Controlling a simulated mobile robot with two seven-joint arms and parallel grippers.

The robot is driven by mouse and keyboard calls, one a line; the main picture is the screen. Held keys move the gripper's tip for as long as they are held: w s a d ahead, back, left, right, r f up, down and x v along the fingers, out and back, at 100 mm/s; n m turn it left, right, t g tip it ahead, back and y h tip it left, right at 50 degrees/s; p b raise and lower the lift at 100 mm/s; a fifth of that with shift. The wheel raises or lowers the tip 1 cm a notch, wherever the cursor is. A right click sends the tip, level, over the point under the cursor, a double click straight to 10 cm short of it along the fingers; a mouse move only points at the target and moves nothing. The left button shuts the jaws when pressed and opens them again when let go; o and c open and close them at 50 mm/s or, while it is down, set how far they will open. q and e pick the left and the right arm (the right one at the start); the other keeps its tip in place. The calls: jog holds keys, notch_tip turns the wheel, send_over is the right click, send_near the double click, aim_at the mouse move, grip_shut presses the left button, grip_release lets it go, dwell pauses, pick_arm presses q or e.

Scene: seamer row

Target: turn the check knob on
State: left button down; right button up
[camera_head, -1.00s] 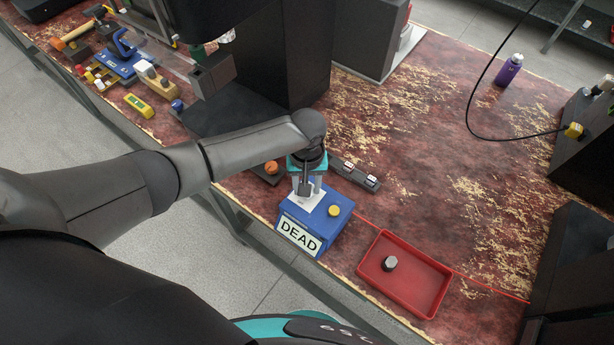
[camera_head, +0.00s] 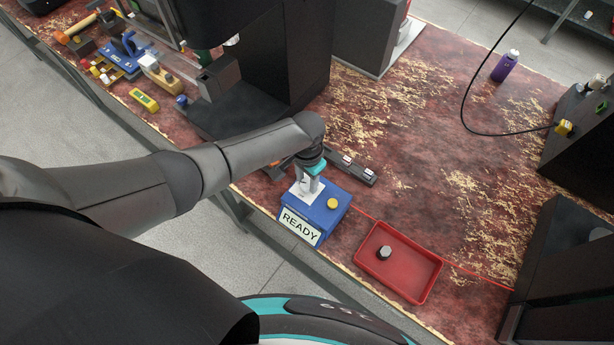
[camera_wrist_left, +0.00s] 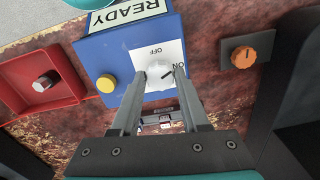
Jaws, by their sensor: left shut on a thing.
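The blue check box (camera_head: 322,222) stands near the front edge of the bench, with its sign (camera_head: 300,226) reading READY. On its top are a yellow button (camera_head: 333,204) and a white plate (camera_wrist_left: 146,52) marked OFF and ON. The pale check knob (camera_wrist_left: 155,71) sits on that plate, with its dark pointer line toward ON in the left wrist view. My left gripper (camera_head: 306,192) reaches down over the box; in the left wrist view its fingers (camera_wrist_left: 158,78) are shut on the knob, one on each side. My right gripper is not in view.
A red tray (camera_head: 425,287) with a dark, grey-topped knob (camera_head: 384,253) lies right of the box. A dark block with an orange knob (camera_wrist_left: 244,57) is on the box's other side. A dark switch strip (camera_head: 355,171) lies behind. Open bench surface extends toward the back right.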

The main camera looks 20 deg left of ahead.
aim_at(307, 183)
pick_arm(q)
jog(key=m, duration=0.5)
jog(key=shift+p, duration=0.3)
dwell(0.4)
jog(key=shift+c, duration=2.1)
grip_release()
jog(key=shift+r, duration=0.1)
notch_tip(307, 183, up, 15)
jog(key=p, duration=0.3)
